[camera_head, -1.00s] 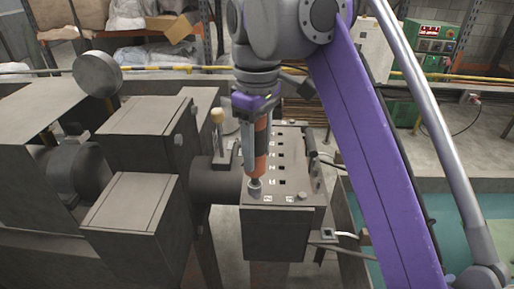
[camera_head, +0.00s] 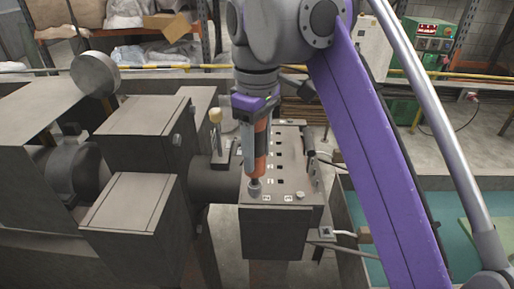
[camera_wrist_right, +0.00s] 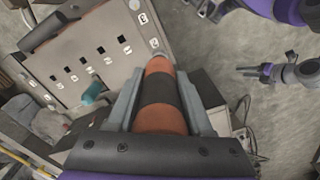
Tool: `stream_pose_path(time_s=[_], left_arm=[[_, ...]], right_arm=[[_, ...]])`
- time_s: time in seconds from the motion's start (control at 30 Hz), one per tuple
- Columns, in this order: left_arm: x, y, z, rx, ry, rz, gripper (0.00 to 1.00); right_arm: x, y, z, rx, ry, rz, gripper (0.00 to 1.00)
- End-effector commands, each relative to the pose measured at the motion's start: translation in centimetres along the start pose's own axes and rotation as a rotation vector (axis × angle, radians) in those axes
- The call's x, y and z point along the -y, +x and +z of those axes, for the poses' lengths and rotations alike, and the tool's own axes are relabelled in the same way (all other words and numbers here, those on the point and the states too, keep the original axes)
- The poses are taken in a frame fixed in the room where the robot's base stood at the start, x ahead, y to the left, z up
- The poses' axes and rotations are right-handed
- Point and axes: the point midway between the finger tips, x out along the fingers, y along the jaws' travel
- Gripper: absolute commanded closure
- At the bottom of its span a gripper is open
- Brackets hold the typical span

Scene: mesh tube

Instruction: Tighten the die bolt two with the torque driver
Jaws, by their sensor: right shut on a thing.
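My right gripper (camera_head: 253,125) is shut on the torque driver (camera_head: 261,142), which has an orange body with a black band. The driver hangs nearly upright, its round silver tip (camera_head: 254,189) at the near left corner of the die block's top (camera_head: 290,180). The bolt under the tip is hidden, so I cannot tell whether they touch. In the right wrist view the driver (camera_wrist_right: 160,104) lies between the fingers, over the numbered block face (camera_wrist_right: 88,62). My left gripper (camera_wrist_right: 262,73) shows small at the right there; its opening is unclear.
A dark cylinder (camera_head: 212,180) joins the block to grey machine housings (camera_head: 130,210) on the left. A yellow-tipped lever (camera_head: 216,117) stands close left of the driver. Fittings and cables (camera_head: 325,233) stick out right of the block.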

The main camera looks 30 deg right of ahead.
Motion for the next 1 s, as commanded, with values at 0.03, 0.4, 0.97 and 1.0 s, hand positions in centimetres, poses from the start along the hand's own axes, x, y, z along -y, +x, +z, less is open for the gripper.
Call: stream_pose_path(time_s=[0.03, 0.4, 0.97, 1.0], left_arm=[[0.0, -0.09, -0.11, -0.001, 0.0, 0.0, 0.5], [0.0, -0.07, -0.09, -0.001, 0.0, 0.0, 0.5], [0.0, 0.13, 0.16, 0.001, 0.0, 0.0, 0.5], [0.0, 0.15, 0.18, 0.002, 0.0, 0.0, 0.5]], right_arm=[[0.02, -0.1, 0.02, 0.0, 0.0, 0.0, 1.0], [0.01, -0.03, 0.02, 0.0, 0.0, 0.0, 1.0], [0.02, 0.47, 0.02, 0.0, 0.0, 0.0, 1.0], [0.02, 0.51, 0.02, 0.0, 0.0, 0.0, 1.0]])
